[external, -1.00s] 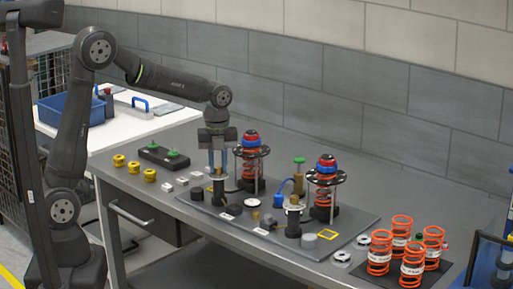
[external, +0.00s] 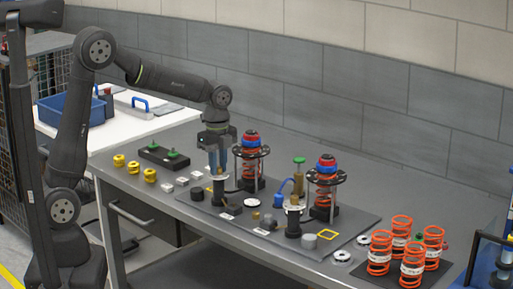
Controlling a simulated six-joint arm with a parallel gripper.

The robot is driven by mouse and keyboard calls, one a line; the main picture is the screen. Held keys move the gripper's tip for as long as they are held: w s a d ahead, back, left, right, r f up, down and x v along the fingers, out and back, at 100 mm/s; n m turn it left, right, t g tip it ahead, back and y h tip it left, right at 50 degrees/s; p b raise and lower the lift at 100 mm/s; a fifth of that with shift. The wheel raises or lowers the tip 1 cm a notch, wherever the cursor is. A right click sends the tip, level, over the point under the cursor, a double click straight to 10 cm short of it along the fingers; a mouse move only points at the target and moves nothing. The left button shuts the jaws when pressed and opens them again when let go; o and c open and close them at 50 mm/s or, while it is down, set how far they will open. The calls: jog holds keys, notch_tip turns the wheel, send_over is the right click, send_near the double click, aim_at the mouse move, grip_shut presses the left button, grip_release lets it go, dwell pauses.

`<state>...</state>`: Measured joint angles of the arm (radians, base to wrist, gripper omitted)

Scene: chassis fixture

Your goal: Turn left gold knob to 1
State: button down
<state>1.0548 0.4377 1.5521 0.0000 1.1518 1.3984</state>
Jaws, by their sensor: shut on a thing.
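The left gold knob (external: 219,172) sits on top of an upright black post on the dark fixture plate (external: 345,236). My gripper (external: 218,168) points straight down over this post, with its blue fingers shut on the knob. The fingers hide part of the knob, and its number marks are too small to read. A second gold knob (external: 293,200) stands on the right black post (external: 293,224), apart from my gripper.
Two spring assemblies with red and blue tops (external: 250,140) stand close behind and right of my gripper. A tall gold-and-green plunger (external: 299,172) is farther right. Loose orange springs (external: 413,262) stand at the right end; yellow parts (external: 150,175) lie at the left.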

jog(key=n, duration=1.1)
jog(key=shift+n, duration=0.3)
jog(key=n, duration=0.3)
jog(key=c, duration=1.4)
grip_release()
notch_tip(320, 180, up, 7)
jog(key=shift+r, duration=0.1)
